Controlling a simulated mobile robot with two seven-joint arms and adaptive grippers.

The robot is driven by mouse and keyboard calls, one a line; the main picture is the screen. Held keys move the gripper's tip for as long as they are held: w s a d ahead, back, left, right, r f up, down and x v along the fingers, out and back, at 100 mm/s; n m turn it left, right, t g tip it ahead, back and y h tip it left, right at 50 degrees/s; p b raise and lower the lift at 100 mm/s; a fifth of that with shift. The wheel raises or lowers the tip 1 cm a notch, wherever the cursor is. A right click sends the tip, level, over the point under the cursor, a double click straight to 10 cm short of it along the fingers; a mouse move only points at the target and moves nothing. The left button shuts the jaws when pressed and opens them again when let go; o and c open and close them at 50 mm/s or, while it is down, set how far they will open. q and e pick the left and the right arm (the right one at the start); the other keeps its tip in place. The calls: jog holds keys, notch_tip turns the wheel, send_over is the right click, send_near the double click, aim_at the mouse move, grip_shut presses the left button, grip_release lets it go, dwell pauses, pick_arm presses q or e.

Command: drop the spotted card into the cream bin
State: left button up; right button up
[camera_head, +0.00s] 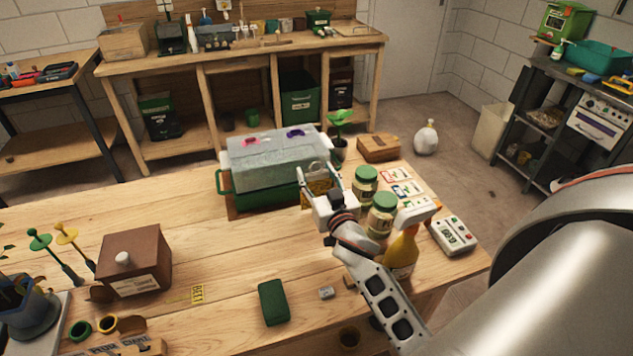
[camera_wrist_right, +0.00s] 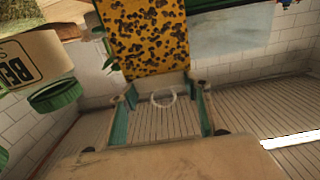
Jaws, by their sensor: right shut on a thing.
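The spotted card, yellow-orange with black blotches, fills the top middle of the right wrist view (camera_wrist_right: 145,35). In the head view a small yellow part of it (camera_head: 317,188) shows among the fingers. My right gripper (camera_head: 316,174) is shut on the card and holds it in front of the right end of the propagator, left of the jars. Its fingers also show in the wrist view (camera_wrist_right: 160,92), at the card's lower edge. The cream bin (camera_head: 492,132) stands on the floor at the right, beside the dark shelf unit, far from the gripper. My left gripper is not in view.
Near the right gripper are the green propagator (camera_head: 265,193) with its clear lid, green-lidded jars (camera_head: 382,215) and an orange spray bottle (camera_head: 403,250). A cardboard box (camera_head: 378,149) sits at the table's far edge.

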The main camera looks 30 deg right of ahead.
jog(key=shift+f, duration=0.8)
jog(key=shift+f, duration=0.1)
jog(key=o, duration=0.7)
jog(key=shift+o, duration=0.2)
